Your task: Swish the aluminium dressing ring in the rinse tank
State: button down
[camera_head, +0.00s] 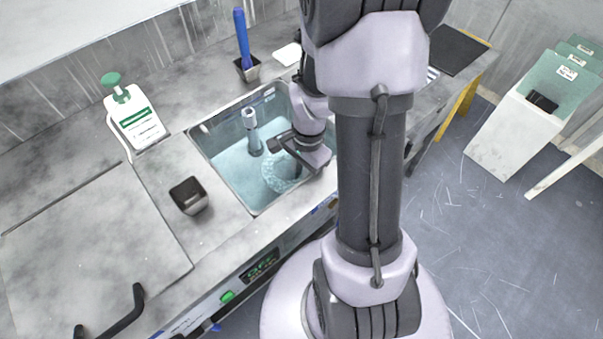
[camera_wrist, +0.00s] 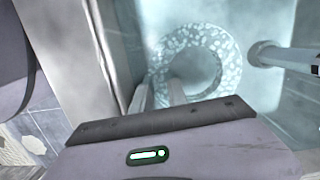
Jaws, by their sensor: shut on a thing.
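The aluminium dressing ring (camera_wrist: 229,62) is a pale, speckled ring in the wrist view, lying in the blue-tinted water. In the head view the ring (camera_head: 268,180) shows partly, low in the rinse tank (camera_head: 206,142), with the rest hidden by my wrist. My gripper (camera_wrist: 174,92) reaches down into the tank and is shut on the near left part of the ring's rim. In the head view my gripper (camera_head: 290,157) is over the right part of the tank, and its fingertips are hard to make out.
A grey upright pipe (camera_head: 251,130) stands in the tank, and it shows close to the ring's right side in the wrist view (camera_wrist: 290,57). A dark square cup (camera_head: 189,196), a white pump bottle (camera_head: 134,117) and a holder with a blue-handled tool (camera_head: 243,45) stand around the tank.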

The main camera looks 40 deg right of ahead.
jog(key=shift+r, duration=0.1)
dwell(0.5)
dwell(0.8)
dwell(1.0)
notch_tip(320, 180, up, 12)
jog(key=p, duration=1)
jog(key=shift+p, duration=0.35)
jog(key=shift+r, duration=0.1)
dwell(0.6)
